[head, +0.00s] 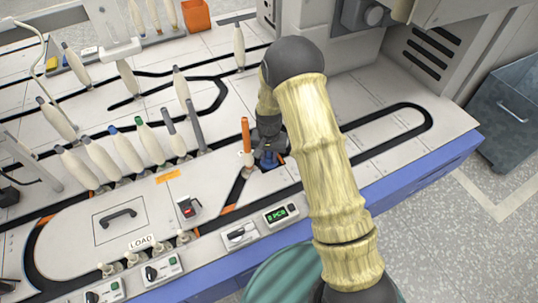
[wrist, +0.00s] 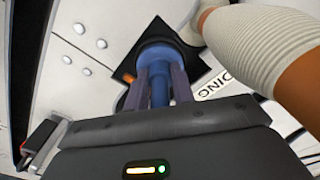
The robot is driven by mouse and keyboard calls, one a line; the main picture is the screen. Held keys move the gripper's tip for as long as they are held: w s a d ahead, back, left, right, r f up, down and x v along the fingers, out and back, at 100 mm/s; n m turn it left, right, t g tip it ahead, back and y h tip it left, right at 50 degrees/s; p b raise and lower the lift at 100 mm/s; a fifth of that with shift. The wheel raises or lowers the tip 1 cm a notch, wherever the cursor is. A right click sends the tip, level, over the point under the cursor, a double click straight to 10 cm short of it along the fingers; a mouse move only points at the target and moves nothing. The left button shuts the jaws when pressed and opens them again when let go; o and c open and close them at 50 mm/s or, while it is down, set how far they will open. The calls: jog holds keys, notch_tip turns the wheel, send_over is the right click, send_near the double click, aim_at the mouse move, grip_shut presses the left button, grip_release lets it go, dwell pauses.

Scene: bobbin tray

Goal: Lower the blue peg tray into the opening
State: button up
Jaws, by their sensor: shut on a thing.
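The blue peg tray (head: 269,160) is a round blue base with an upright peg; it also shows in the wrist view (wrist: 162,54). My gripper (head: 268,143) is shut on its peg from above, with a dark finger on each side in the wrist view (wrist: 158,84). A black angular patch, which looks like the opening (wrist: 126,69), lies under and around the tray. The tray covers most of it. I cannot tell whether the tray's base is above the deck or within the opening.
A bobbin with an orange tube (head: 246,135) stands close left of the tray; its white ribbed body (wrist: 250,45) fills the wrist view's upper right. Cream bobbins (head: 125,150) stand in a row farther left. A counter box (head: 281,214) sits in front.

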jog(key=shift+f, duration=0.55)
jog(key=o, duration=0.7)
jog(key=shift+r+p, duration=4.95)
jog(key=shift+r, duration=0.55)
